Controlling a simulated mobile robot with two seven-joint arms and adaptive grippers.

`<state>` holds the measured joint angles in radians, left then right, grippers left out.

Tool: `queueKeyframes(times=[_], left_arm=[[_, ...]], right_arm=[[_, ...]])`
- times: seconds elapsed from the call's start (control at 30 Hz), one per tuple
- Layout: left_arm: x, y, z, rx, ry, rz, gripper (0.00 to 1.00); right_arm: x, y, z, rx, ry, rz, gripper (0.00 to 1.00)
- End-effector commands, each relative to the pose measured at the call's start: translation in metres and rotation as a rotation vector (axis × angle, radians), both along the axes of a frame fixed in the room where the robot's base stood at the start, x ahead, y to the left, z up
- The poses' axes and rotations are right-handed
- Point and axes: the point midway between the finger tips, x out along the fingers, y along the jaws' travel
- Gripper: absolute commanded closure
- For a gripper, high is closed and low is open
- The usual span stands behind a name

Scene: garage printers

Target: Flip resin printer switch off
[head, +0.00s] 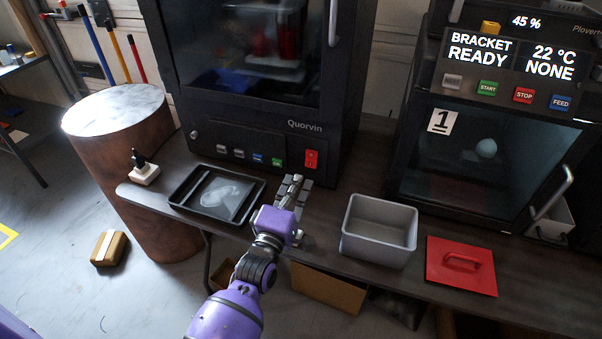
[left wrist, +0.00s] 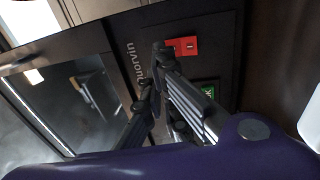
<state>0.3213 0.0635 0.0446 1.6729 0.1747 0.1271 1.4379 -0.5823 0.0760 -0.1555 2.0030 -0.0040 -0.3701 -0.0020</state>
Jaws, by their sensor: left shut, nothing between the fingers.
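The resin printer (head: 255,130), labelled Quorvin, stands at the back of the bench. Its red rocker switch (head: 311,159) is at the right end of the lower front panel. The switch also shows in the left wrist view (left wrist: 184,47), just beyond the fingertips. My left gripper (head: 296,180) is shut and empty, in front of the printer and a little below the switch in the head view. In the left wrist view my left gripper (left wrist: 156,65) points toward the panel, close to the switch; I cannot tell whether it touches. My right gripper is not in view.
A black tray (head: 176,201) lies left of my gripper. A grey bin (head: 347,246) and a red lid (head: 430,278) lie to the right. A second printer (head: 400,185) with a lit display stands at the right. Small buttons (head: 240,155) sit left of the switch.

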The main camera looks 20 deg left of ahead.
Motion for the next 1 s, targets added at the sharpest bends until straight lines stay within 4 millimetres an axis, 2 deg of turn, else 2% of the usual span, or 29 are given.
queueKeyframes(times=[0.1, 0.23, 0.4, 0.87, 0.97, 1.0], left_arm=[[-0.022, 0.001, 0.002, 0.000, 0.002, 0.001, 1.00], [-0.035, 0.002, 0.004, 0.000, 0.001, 0.001, 1.00], [-0.041, 0.002, 0.005, -0.001, 0.000, 0.000, 1.00], [-0.041, 0.002, 0.005, 0.002, 0.002, 0.000, 1.00], [-0.051, 0.003, -0.004, 0.056, 0.035, 0.004, 1.00], [-0.060, 0.003, -0.013, 0.108, 0.065, 0.007, 1.00]], right_arm=[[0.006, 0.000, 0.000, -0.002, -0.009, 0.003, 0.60], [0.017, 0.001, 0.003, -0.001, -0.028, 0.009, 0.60], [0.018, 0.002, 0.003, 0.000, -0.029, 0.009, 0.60], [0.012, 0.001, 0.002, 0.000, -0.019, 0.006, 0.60], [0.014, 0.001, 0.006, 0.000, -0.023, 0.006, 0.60], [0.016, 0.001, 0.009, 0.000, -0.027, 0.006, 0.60]])
